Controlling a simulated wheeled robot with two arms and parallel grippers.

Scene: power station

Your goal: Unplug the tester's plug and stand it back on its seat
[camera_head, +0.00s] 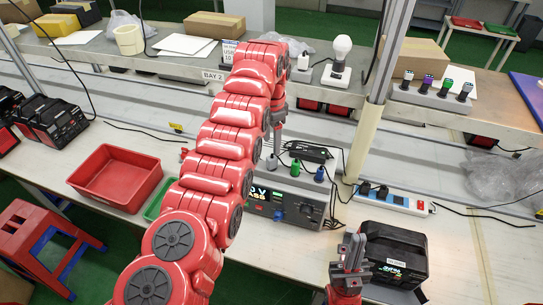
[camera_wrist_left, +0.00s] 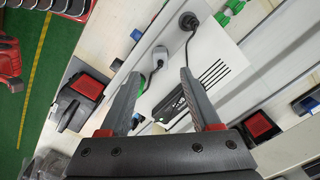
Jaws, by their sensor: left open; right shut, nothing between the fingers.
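A grey box with a lit display (camera_head: 290,213), which looks like the tester, stands on the bench, partly hidden by my left arm. Grey, green (camera_head: 295,168) and blue (camera_head: 319,174) upright pieces stand along its back. My left gripper (camera_head: 277,137) hangs behind the box, below the shelf edge; its fingers are hard to see there. In the left wrist view its fingers (camera_wrist_left: 160,76) are apart and empty. Beyond them are a grey plug (camera_wrist_left: 160,56) and a black plug (camera_wrist_left: 188,22), both with cables, at a white panel (camera_wrist_left: 218,62). My right gripper (camera_head: 351,250) is shut and empty, beside a black unit.
The black unit (camera_head: 395,252) with a lit screen is at the front right. A white power strip (camera_head: 395,200) lies behind it. A red bin (camera_head: 116,177) is on the left. The shelf (camera_head: 345,92) holds a bulb stand (camera_head: 338,62) and a row of plugs (camera_head: 432,90).

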